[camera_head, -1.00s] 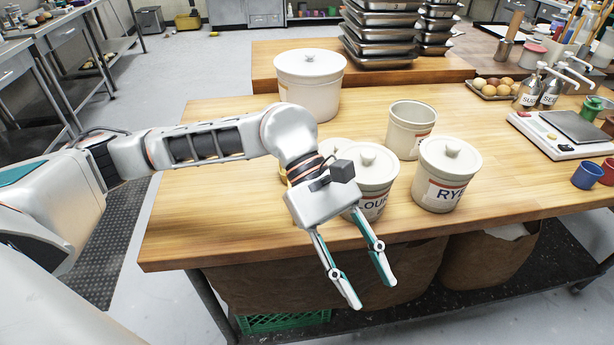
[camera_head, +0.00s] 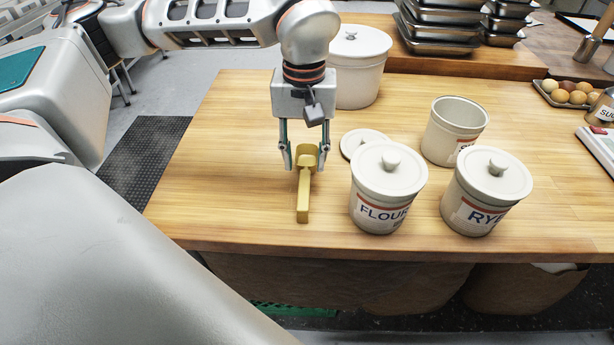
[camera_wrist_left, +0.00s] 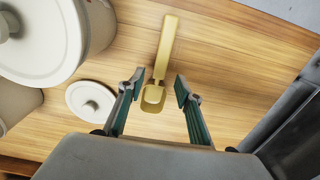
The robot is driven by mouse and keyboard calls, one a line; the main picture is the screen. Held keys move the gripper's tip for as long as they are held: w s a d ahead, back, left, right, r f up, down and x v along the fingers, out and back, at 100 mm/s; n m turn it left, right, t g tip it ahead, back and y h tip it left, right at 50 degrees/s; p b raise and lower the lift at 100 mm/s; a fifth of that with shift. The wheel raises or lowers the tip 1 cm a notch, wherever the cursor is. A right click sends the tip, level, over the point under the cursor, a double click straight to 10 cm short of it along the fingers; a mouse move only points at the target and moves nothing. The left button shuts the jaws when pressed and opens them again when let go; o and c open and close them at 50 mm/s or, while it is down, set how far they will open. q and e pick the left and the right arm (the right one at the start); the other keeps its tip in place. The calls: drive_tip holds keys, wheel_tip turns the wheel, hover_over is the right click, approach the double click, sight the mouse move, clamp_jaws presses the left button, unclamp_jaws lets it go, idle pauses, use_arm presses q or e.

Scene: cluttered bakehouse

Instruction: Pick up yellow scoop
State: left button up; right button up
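The yellow scoop (camera_head: 304,190) lies on the wooden table, left of the flour canister, with its handle toward the table's front edge. My left gripper (camera_head: 304,162) points down over the scoop's bowl end, its two fingers apart on either side of the bowl. In the left wrist view the scoop (camera_wrist_left: 162,58) lies with its bowl between the open fingers of my left gripper (camera_wrist_left: 158,90); gaps show on both sides, so it is not gripped. My right gripper is in neither view.
The flour canister (camera_head: 387,190) and rye canister (camera_head: 484,195) stand right of the scoop. A loose lid (camera_head: 362,142) lies close to my right-hand finger. An open canister (camera_head: 452,130) and a large lidded canister (camera_head: 358,70) stand behind. The table's left part is clear.

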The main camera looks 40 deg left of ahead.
sight(305, 177)
use_arm(q)
drive_tip(key=f, duration=0.3)
drive_tip(key=s+f, duration=0.1)
drive_tip(key=shift+d+f, duration=0.25)
drive_tip(key=shift+w+f+b, duration=0.15)
drive_tip(key=shift+f+b, duration=0.15)
drive_tip(key=shift+f, duration=0.15)
clamp_jaws()
